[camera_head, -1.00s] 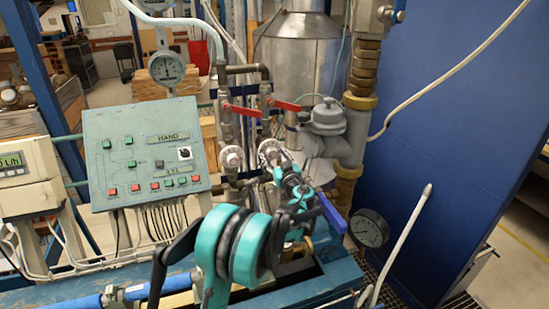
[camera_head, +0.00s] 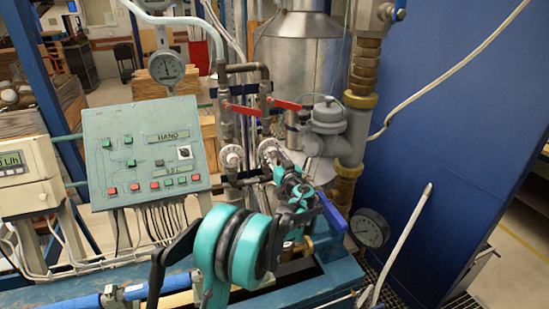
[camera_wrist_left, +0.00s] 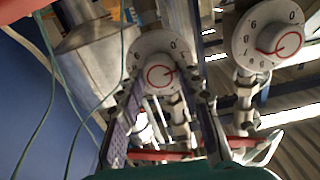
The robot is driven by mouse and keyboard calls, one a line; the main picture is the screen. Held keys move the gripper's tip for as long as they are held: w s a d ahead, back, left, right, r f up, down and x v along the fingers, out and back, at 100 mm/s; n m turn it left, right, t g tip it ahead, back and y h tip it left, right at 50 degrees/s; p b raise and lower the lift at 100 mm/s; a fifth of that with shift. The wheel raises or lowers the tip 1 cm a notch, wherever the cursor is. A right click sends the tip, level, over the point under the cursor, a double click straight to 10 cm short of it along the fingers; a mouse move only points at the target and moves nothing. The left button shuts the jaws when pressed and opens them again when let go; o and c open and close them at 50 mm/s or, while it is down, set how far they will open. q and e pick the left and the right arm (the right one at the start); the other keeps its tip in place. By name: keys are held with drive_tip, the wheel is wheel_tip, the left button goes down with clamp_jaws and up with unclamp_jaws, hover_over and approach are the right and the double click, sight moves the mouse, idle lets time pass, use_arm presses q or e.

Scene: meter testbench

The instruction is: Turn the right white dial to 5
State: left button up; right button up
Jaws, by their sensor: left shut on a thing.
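The right white dial (camera_head: 268,150) is round with a numbered rim and sits on the pipework right of the control panel. In the left wrist view the right dial (camera_wrist_left: 158,52) has a red ring with a red line pointing toward the picture's right. My right gripper is not in view.
Two red valve levers (camera_head: 285,104) are above the dials. A control panel (camera_head: 145,150) stands to the left. A grey meter body (camera_head: 327,125) and brass pipe fittings (camera_head: 358,101) are close on the right. A round gauge (camera_head: 370,228) sits lower right.

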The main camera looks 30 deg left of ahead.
use_arm(q)
drive_tip(key=m+b, duration=0.1)
drive_tip(key=m, duration=0.4)
drive_tip(key=m+b, duration=0.1)
drive_tip(key=m, duration=0.4)
drive_tip(key=shift+d+m, duration=0.1)
drive_tip(key=shift+m, duration=0.3)
drive_tip(key=m, duration=0.5)
drive_tip(key=shift+m+b, duration=0.3)
drive_tip(key=m, duration=0.5)
drive_tip(key=shift+f+m, duration=0.1)
drive_tip(key=shift+m, duration=0.3)
drive_tip(key=o, duration=1.2)
drive_tip(key=shift+w, duration=0.1)
drive_tip(key=shift+c, duration=0.2)
